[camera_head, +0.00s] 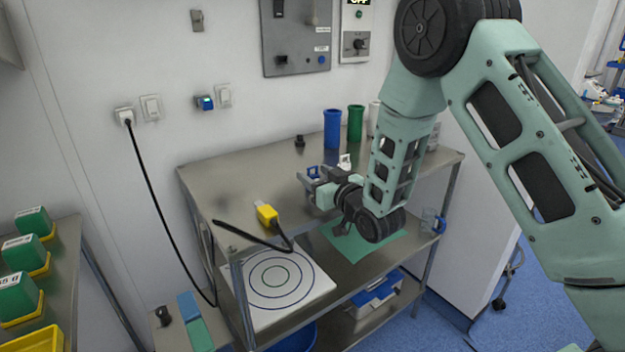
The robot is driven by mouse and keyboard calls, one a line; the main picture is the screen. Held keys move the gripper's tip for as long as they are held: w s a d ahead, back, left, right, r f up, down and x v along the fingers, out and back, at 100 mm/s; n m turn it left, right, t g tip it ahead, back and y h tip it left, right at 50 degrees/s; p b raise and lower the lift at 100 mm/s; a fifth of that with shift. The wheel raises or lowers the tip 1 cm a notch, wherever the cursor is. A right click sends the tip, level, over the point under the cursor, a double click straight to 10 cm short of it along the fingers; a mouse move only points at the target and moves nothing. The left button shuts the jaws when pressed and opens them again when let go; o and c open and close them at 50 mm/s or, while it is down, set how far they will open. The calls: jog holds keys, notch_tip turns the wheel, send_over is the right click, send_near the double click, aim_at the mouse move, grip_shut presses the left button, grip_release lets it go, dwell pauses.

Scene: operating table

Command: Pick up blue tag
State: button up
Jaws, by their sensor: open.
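A small blue item (313,171), which looks like the blue tag, is on the steel table just beyond my gripper. My gripper (307,184) points left over the middle of the table, with its jaws open. The blue item shows right by the fingertips, and its lower part is hidden by the gripper. I cannot tell whether the fingers touch it or stand around it. A small white item (345,161) is just to its right, behind my wrist.
Blue (332,128) and green (355,122) cups stand at the table's back. A yellow connector (266,214) with a black cable lies left of my gripper. A white board with circles (318,287) is at front left.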

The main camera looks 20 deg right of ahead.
jog(key=shift+w+a, duration=0.1)
jog(key=shift+w, duration=0.1)
jog(key=c, duration=0.9)
jog(key=shift+c, duration=0.2)
notch_tip(320, 180, up, 10)
